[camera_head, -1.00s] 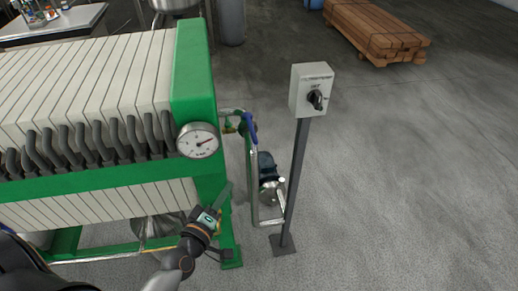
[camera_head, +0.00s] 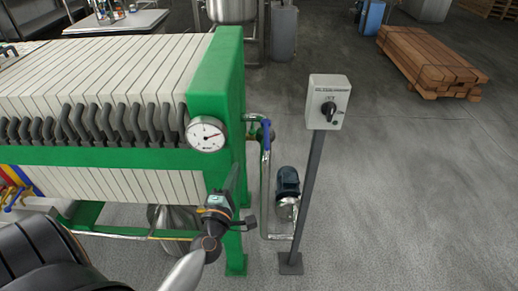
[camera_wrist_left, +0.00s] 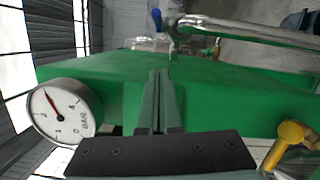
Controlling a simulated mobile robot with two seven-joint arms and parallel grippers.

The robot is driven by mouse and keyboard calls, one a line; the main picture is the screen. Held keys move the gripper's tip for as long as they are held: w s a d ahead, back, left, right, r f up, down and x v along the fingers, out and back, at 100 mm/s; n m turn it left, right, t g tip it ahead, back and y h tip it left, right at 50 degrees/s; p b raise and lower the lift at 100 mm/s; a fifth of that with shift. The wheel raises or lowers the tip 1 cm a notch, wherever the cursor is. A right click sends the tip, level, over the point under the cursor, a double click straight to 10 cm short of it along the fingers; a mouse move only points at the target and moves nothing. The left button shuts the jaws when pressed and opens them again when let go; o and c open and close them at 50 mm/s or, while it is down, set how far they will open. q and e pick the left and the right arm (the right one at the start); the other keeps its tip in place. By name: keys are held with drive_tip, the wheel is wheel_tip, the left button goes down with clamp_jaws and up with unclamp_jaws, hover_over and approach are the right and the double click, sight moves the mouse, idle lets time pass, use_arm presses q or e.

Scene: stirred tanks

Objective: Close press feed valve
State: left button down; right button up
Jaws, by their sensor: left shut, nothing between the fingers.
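A valve with a blue lever (camera_head: 266,136) sits on the metal pipe just right of the green press end frame (camera_head: 217,80). The lever points roughly down along the pipe in the head view. In the left wrist view the blue lever (camera_wrist_left: 156,19) shows at the top, beyond the green frame. My left gripper (camera_head: 235,177) is in front of the frame, below the gauge and to the lower left of the lever, apart from it. Its fingers (camera_wrist_left: 160,78) are together with nothing between them. No label shows on the valve. My right gripper is not in view.
A round pressure gauge (camera_head: 207,134) is on the frame near my gripper. A yellow handle (camera_wrist_left: 291,133) shows at lower right in the wrist view. A switch box (camera_head: 329,101) on a post and a pump (camera_head: 287,182) stand right of the pipe.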

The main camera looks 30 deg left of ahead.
sight(266, 136)
use_arm(q)
drive_tip(key=w+r, duration=0.1)
drive_tip(key=w, duration=0.9)
drive_tip(key=shift+w+d+p, duration=0.15)
drive_tip(key=shift+d+p, duration=0.05)
drive_tip(key=shift+p, duration=0.25)
drive_tip(key=shift+d+r, duration=0.1)
